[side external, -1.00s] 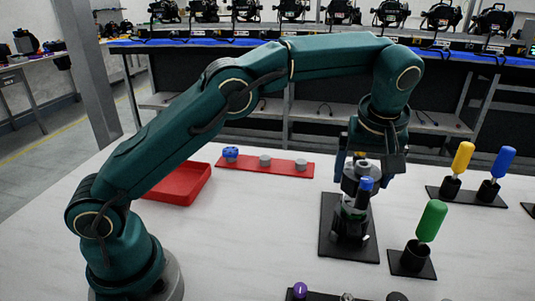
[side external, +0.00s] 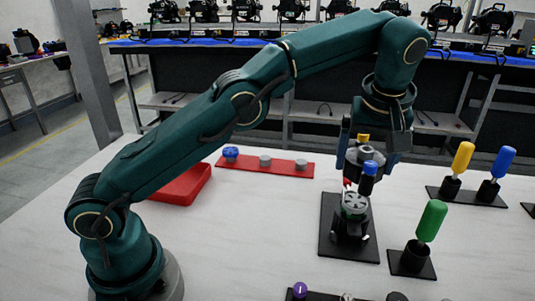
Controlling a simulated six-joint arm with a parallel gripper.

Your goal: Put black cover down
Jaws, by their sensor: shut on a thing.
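My gripper (side external: 368,152) is shut on the black cover (side external: 364,157), a dark round part with a grey hub on top. A blue-topped piece (side external: 369,168) shows at its front. The cover is in the air, above and slightly right of the open can body (side external: 353,228). The body stands upright on a black mat (side external: 338,250), and its top shows a green and grey inside (side external: 354,204). Small red bits (side external: 347,184) show between cover and body. The fingers partly hide the cover.
A red tray (side external: 183,187) and a red strip (side external: 247,167) with small knobs lie to the left. A green-handled tool (side external: 431,221) stands close on the right, with yellow (side external: 462,158) and blue (side external: 502,162) ones behind. Small parts line the front edge. Bare table lies left of the mat.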

